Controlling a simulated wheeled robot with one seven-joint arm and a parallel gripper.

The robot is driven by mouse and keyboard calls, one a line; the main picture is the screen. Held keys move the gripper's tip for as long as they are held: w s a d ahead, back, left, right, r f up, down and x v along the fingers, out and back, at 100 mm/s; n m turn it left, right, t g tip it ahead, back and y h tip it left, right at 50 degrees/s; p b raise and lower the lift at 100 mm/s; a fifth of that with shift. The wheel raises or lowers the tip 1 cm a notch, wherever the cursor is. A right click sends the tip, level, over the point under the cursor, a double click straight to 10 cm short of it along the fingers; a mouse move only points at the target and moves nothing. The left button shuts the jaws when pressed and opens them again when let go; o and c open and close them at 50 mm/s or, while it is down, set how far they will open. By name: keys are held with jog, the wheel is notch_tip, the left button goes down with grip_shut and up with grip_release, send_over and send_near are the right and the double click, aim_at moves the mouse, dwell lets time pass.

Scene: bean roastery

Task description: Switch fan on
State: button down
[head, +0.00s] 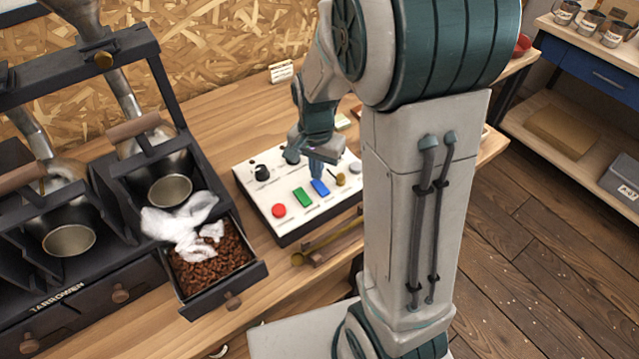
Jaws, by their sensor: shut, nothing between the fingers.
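A white control panel (251,191) with a dark base lies on the wooden bench. I cannot tell which control is the fan's, and no fan is visible. My gripper (317,176) points down, shut and empty, directly over the blue switch. I cannot tell whether it touches it. My arm hides the panel's right side.
A dark roaster (150,60) stands at left. Its open drawer (232,301) holds brown beans with a crumpled white cloth (184,224) on top. A brass scoop (330,240) lies in front of the panel.

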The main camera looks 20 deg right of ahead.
aim_at(317, 183)
jog(key=shift+f+b, duration=0.75)
jog(key=shift+f, duration=0.25)
dwell(0.3)
jog(key=shift+r, duration=0.1)
notch_tip(317, 183, up, 7)
jog(key=p, duration=0.5)
jog(key=shift+p, duration=0.35)
dwell(0.3)
jog(key=s+r+n+t, duration=0.3)
jog(key=s+r+n, duration=0.5)
jog(key=s, duration=0.6)
jog(key=v, duration=0.2)
jog(key=shift+r, duration=0.35)
